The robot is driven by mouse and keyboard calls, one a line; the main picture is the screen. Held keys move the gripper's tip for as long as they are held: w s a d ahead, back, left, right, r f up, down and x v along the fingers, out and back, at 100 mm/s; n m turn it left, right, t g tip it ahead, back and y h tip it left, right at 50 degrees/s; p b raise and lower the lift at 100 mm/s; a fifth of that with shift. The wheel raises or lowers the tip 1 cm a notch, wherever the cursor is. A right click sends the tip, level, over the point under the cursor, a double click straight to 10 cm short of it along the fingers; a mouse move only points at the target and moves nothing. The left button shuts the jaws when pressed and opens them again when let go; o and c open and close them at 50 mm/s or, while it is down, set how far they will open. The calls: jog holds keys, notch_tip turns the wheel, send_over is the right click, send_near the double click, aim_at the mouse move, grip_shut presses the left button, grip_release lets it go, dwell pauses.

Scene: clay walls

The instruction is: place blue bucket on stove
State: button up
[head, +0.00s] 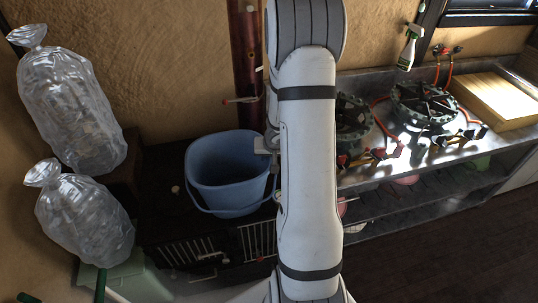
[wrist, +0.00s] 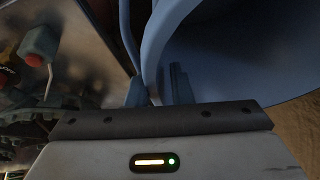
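The blue bucket (head: 228,170) stands upright at the left, on or just above the dark cabinet; its underside contact is hard to tell. Its handle hangs down at the front. My gripper (head: 268,152) is at the bucket's right rim, partly hidden by my arm. In the wrist view my gripper's fingers (wrist: 158,90) are close together, one on each side of the bucket's wall (wrist: 153,50), shut on the rim. The stove (head: 425,103) is a dark burner on the metal counter at the right. A second burner (head: 352,118) is partly hidden behind my arm.
The dark cabinet (head: 165,215) has wire-barred fronts. Two clear plastic bags (head: 70,110) stand at the left. Red hoses and valves lie around the burners. A wooden box (head: 497,100) and a spray bottle (head: 410,47) are at the counter's right and back. A dark red pipe (head: 246,60) stands behind the bucket.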

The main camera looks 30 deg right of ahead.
jog(key=shift+o, duration=0.3)
jog(key=shift+r+p, duration=0.4)
jog(key=shift+r, duration=0.1)
jog(key=s+a+r+h+p, duration=0.1)
jog(key=s+r+h+p, duration=0.15)
jog(key=r, duration=0.75)
jog(key=s+a+r+t+h+p, duration=0.1)
jog(key=s+r+p, duration=0.15)
jog(key=r, duration=0.65)
jog(key=s+a+r+h+p, duration=0.1)
jog(key=s+a+r+p, duration=0.15)
jog(key=r, duration=0.75)
jog(key=s+a+r+n+y, duration=0.2)
jog(key=s+a, duration=0.5)
jog(key=s+a+r+n+g+y, duration=0.1)
jog(key=s+a+r+n+y, duration=0.1)
jog(key=s+a, duration=0.5)
jog(key=shift+s+a+r+n+y, duration=0.25)
jog(key=shift+n+y, duration=0.3)
jog(key=shift+n, duration=0.05)
jog(key=shift+f+b, duration=0.1)
jog(key=shift+b, duration=0.2)
